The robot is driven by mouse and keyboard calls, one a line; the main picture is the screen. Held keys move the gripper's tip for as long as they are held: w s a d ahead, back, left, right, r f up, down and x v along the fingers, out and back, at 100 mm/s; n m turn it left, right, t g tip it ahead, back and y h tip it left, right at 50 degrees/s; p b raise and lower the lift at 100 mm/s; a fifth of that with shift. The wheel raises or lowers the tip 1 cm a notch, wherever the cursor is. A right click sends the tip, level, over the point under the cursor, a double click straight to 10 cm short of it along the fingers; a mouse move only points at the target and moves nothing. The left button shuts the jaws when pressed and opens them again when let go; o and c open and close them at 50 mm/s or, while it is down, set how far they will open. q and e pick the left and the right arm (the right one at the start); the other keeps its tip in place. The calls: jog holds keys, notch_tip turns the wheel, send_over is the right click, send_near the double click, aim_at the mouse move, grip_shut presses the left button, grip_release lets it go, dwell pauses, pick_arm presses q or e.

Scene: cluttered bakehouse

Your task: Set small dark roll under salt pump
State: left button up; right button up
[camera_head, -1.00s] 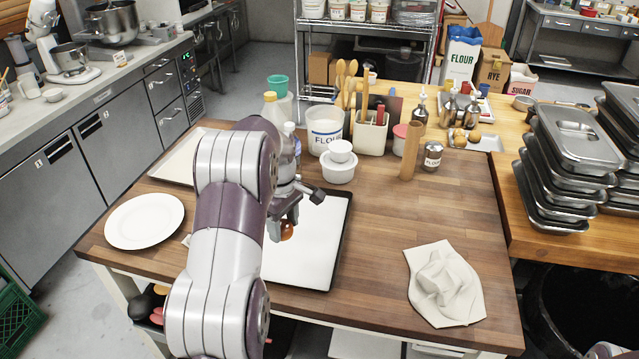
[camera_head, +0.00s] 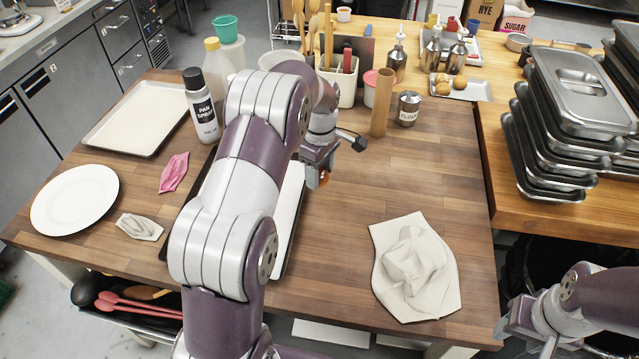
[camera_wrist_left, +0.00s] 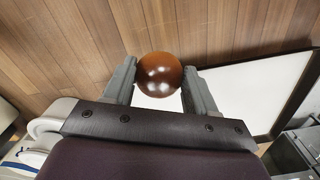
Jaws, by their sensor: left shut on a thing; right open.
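The small dark roll is a glossy brown ball (camera_wrist_left: 158,74) between the fingers of my left gripper (camera_wrist_left: 160,88) in the left wrist view. In the head view the left gripper (camera_head: 318,174) holds the roll (camera_head: 325,178) above the worktop, by the right edge of a dark-rimmed tray. Several metal pump bottles stand at the back: one alone (camera_head: 397,64) and others (camera_head: 433,55) beside it to the right. I cannot read which is the salt pump. My right gripper (camera_head: 512,325) is low at the right, empty, its fingers only partly clear.
The dark-rimmed white tray (camera_head: 290,215) lies partly behind my left arm. A wooden cylinder (camera_head: 382,103), a flour shaker (camera_head: 408,109) and a utensil holder (camera_head: 340,90) stand at the back. A crumpled cloth (camera_head: 385,285) lies front right. The worktop's middle right is clear.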

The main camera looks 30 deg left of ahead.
aim_at(322, 184)
pick_arm(q)
jog(key=f, duration=0.2)
jog(key=f+p, duration=0.1)
jog(key=f, duration=0.1)
jog(key=shift+d, duration=0.3)
jog(key=shift+w+f, duration=0.1)
jog(key=shift+f, duration=0.05)
jog(key=o, duration=0.8)
